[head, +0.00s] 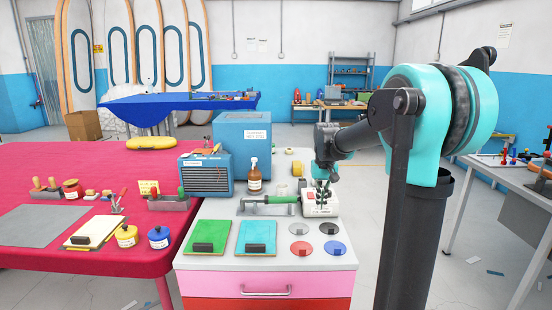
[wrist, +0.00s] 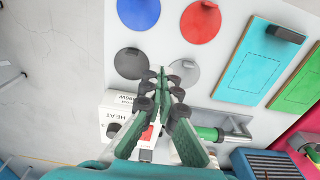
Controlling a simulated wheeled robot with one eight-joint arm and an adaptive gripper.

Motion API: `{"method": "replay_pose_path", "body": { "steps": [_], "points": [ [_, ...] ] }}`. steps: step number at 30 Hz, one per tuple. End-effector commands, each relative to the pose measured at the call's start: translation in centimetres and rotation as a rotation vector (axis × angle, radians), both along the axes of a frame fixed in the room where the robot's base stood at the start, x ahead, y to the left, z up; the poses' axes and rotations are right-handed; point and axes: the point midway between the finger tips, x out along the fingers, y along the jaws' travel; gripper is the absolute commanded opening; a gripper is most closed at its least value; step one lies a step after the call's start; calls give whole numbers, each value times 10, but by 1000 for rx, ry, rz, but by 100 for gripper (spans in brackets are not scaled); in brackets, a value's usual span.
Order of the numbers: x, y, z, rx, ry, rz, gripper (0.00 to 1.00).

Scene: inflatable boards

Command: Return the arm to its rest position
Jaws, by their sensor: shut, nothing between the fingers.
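My gripper (head: 322,196) hangs pointing down over the white box (head: 312,209) on the grey top of the workbench cart (head: 190,262). In the wrist view its green fingers (wrist: 161,78) come together at the tips, with nothing between them. The white box also shows in the wrist view (wrist: 112,126), lettered "HEAT" and partly hidden behind the fingers. I cannot tell whether the fingertips touch it. My arm reaches out from the right of the head view.
Green (head: 207,236) and cyan (head: 257,236) panels and several coloured discs lie in front of the box. A green-handled tool (head: 270,200), a brown bottle (head: 254,178) and a blue cabinet (head: 205,175) stand left. A red table (head: 130,262) adjoins.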

Motion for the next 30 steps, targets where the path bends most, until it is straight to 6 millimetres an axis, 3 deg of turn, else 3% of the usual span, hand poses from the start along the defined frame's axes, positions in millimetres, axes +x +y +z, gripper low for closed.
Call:
{"method": "replay_pose_path", "body": {
  "steps": [8, 11, 21, 25, 30],
  "points": [
    [-48, -9, -26, 3, -65, -1, 0],
    [-75, -14, -41, 5, -99, -1, 0],
    [-205, -30, -121, 3, -264, -4, 0],
    [-236, -32, -141, 1, -305, -4, 0],
    [-250, -33, -151, 0, -325, -3, 0]
  ]
}}
